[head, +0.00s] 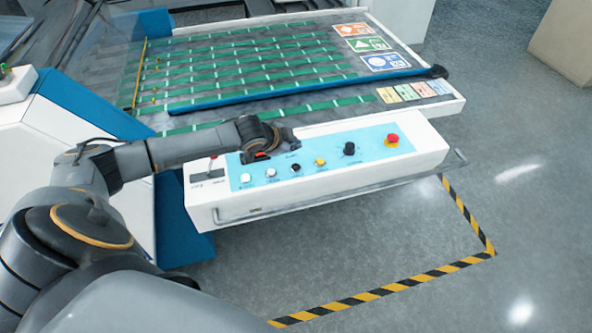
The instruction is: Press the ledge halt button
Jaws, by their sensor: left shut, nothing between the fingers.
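The control ledge (318,187) is a white console with a light blue panel on top. A red mushroom button on a yellow base, which looks like the halt button (392,140), sits at the right end of the panel. My left gripper (287,146) is over the left back part of the panel, shut and empty. It is well left of the red button and apart from it. A small red-orange part (262,155) shows just under the gripper, partly hidden. My right gripper is not in view.
Several knobs and buttons line the panel, including a black knob (349,148) and a yellow button (320,162). Behind lies the machine bed (250,70) with green strips and a blue bar (300,90). A metal rail (340,194) runs along the ledge's front.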

